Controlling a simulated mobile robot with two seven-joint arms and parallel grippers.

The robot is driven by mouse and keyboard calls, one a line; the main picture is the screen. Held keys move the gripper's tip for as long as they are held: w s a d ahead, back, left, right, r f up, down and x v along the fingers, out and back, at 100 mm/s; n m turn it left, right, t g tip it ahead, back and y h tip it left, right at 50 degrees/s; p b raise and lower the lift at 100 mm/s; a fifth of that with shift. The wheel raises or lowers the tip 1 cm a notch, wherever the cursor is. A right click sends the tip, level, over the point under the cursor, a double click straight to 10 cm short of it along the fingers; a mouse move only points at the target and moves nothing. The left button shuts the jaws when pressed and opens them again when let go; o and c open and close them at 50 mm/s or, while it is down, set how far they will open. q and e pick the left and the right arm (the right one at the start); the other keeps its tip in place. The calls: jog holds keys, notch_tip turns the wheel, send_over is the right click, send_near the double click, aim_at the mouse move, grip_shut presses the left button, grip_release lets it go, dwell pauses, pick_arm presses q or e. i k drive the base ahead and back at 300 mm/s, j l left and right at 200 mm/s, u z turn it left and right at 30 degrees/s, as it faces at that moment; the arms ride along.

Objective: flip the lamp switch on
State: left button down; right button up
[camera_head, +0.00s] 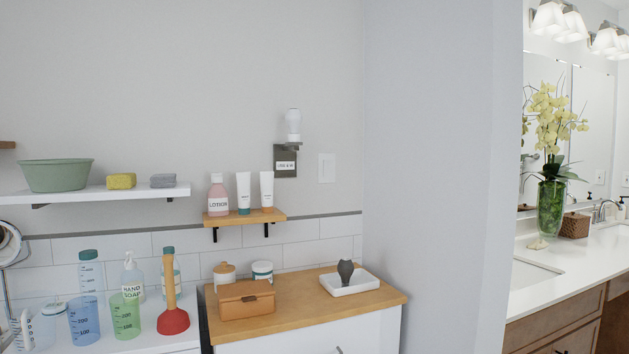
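A white rectangular wall switch (326,168) is on the grey wall right of centre, near the corner. Whether it is up or down is too small to tell. Left of it, a small white lamp-like fixture (293,125) stands on a grey bracket and shows no clear glow. Under it is a dark plate (285,162) with a white label. Neither of my grippers is in view.
Below the switch, a wooden-topped cabinet (380,297) holds a brown box (246,299), jars and a white tray (350,286) with a dark vase. A small shelf (222,219) holds lotion and tubes. A red plunger (172,320) stands left. The wall around the switch is clear.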

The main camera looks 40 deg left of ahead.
aim_at(328, 164)
jog(key=u, duration=1.1)
jog(key=i+l, duration=0.1)
jog(key=i, duration=0.4)
jog(key=i+l, duration=0.1)
jog(key=i, duration=0.45)
jog(key=z, duration=1.6)
